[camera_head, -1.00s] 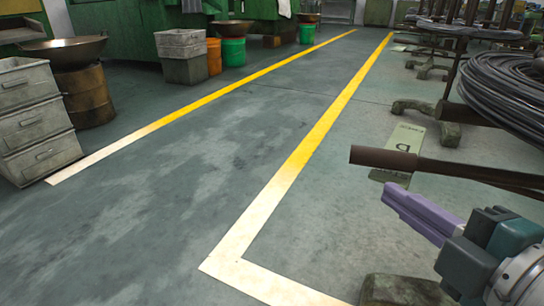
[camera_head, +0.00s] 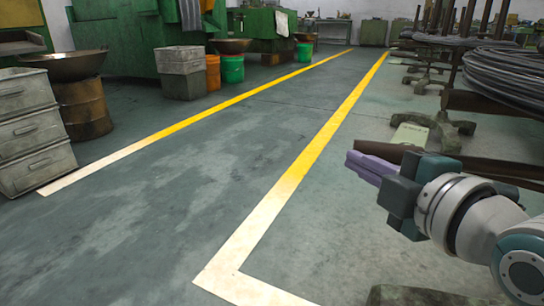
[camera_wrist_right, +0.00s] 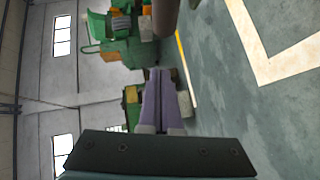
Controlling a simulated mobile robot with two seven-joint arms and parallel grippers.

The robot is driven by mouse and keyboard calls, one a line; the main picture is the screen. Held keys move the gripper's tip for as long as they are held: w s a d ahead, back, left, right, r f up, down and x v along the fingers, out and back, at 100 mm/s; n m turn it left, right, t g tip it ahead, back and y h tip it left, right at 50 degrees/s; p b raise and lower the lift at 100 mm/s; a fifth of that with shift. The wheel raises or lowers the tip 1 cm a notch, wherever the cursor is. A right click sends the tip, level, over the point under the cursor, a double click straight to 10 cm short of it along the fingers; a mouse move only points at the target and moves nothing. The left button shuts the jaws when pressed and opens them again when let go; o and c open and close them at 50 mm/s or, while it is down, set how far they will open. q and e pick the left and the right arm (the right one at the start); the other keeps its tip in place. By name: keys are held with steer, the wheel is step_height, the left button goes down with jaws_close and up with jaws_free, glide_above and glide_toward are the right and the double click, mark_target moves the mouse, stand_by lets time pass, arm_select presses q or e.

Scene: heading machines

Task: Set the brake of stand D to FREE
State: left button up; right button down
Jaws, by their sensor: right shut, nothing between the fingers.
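A pale green floor plate (camera_head: 410,136) lies by a dark stand foot at the right; its letter D is too small to read now but shows in the earlier head view. A brown round bar (camera_head: 378,149) reaches in from the right, across the near end of the plate. It also shows at the top of the right wrist view (camera_wrist_right: 166,14). My right gripper (camera_head: 352,160), with purple fingers, is shut and empty. Its fingertips are close to the bar's free end; I cannot tell whether they touch. In the right wrist view the fingers (camera_wrist_right: 158,73) lie together. I cannot make out a brake lever.
Stands with dark coiled wire (camera_head: 505,78) line the right side, their heavy feet (camera_head: 440,125) on the floor. A grey-green block (camera_head: 410,296) sits at the bottom edge. Grey drawers (camera_head: 35,130) and a drum (camera_head: 82,108) stand left. The floor between the yellow lines is clear.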

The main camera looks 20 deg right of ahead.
arm_select(q)
step_height(320, 180, down, 4)
steer(key=b, duration=0.3)
steer(key=shift+r, duration=0.1)
arm_select(e)
steer(key=w+d, duration=0.1)
steer(key=w+d+f, duration=0.1)
steer(key=w+d, duration=0.1)
steer(key=shift+w+d, duration=0.1)
steer(key=shift+w, duration=0.1)
steer(key=shift+f, duration=0.1)
